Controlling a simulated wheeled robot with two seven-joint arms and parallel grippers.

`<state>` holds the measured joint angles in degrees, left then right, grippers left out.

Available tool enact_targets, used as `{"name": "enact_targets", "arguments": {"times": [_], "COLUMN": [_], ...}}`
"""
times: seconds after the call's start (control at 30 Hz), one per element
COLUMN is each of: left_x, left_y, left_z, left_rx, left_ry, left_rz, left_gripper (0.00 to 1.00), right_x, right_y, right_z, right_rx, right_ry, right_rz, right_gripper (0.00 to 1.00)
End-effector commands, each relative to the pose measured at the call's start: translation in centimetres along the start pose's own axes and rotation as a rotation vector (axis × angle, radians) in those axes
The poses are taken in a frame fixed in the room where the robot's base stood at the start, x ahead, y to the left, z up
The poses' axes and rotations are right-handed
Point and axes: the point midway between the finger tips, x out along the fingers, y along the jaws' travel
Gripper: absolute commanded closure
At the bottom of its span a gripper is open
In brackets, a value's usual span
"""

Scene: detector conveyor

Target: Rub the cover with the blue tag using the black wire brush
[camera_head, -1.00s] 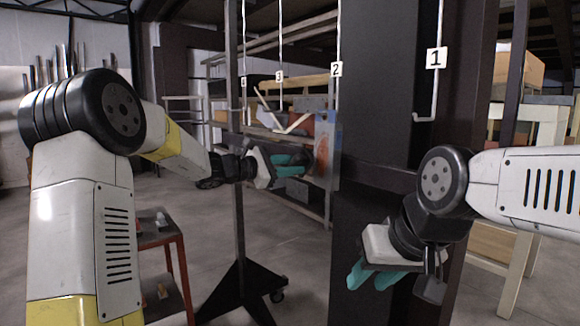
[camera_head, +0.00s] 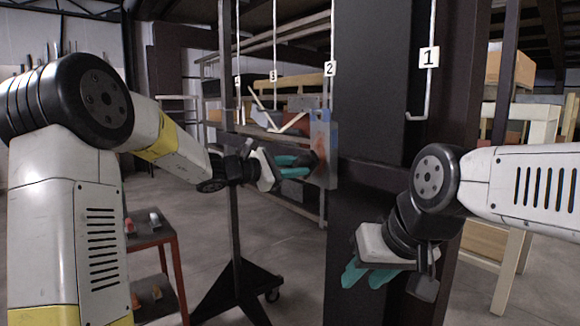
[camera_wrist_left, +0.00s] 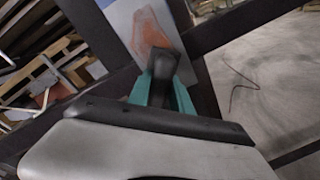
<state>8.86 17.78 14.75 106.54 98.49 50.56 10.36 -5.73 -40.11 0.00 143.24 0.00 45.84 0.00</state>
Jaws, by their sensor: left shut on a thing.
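The cover is a grey-blue flat plate (camera_head: 331,150) with a rusty orange patch, hanging below label 2. It also shows in the left wrist view (camera_wrist_left: 122,22), where the orange patch faces my gripper. My left gripper (camera_head: 305,166) is shut on the black wire brush (camera_wrist_left: 166,64), which is mostly hidden in the head view. The brush end overlaps the lower part of the orange patch in the wrist view and seems to touch it. My right gripper (camera_head: 365,276) hangs low at the right, its teal fingers apart and empty.
A dark post (camera_head: 365,120) stands just right of the plate. An empty hook with label 1 (camera_head: 429,58) hangs farther right. A wheeled stand (camera_head: 236,280) is below my left arm. A small red-framed cart (camera_head: 150,238) holds small items at the left.

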Motion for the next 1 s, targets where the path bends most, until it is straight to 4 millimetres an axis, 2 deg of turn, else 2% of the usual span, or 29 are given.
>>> {"name": "enact_targets", "arguments": {"times": [0.17, 0.63, 0.8, 1.0], "left_x": [0.0, 0.2, 0.3, 0.5], "left_y": [-0.4, -3.1, -3.2, -2.3], "left_z": [0.4, 2.9, 3.1, 4.0], "left_rx": [0.001, 0.001, 0.001, 0.003], "left_ry": [-0.001, -0.001, 0.000, -0.002], "left_rz": [0.000, 0.000, 0.001, 0.001], "left_gripper": [1.00, 1.00, 1.00, 1.00], "right_x": [0.0, 0.0, 0.0, 0.0], "right_y": [0.0, 0.0, 0.0, 0.0], "right_z": [0.0, 0.0, 0.0, 0.0], "right_rx": [0.000, 0.000, 0.000, 0.000], "right_ry": [0.000, 0.000, 0.000, 0.000], "right_rz": [0.000, 0.000, 0.000, 0.000], "right_gripper": [0.64, 0.64, 0.64, 0.64]}}
